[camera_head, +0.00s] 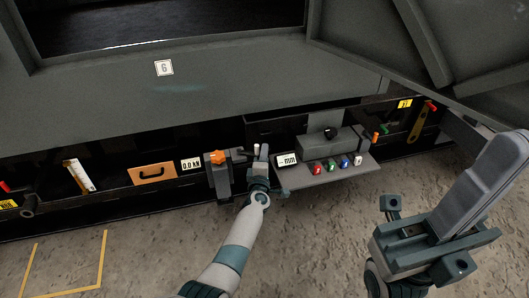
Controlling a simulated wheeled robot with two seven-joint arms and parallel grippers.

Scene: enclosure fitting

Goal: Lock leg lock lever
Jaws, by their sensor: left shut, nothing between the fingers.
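A grey upright leg-like unit (219,182) with an orange knob (217,157) on top stands below the enclosure, at the centre of the head view. Just right of it are small pale upright handles (263,151); I cannot tell which part is the leg lock lever. My left gripper (258,174) is shut and empty, right beside the leg unit and just below the pale handles. Whether it touches them is unclear, as the gripper hides their lower part. My right arm's end (423,240) is large at the lower right; its finger state is unclear.
Right of my left gripper, a grey shelf (355,172) carries red, green, blue and white knobs, a black knob above, and an "mm" display (287,159). A "0.0 kN" display (191,164) and an orange panel (153,174) are left. The floor in front is clear.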

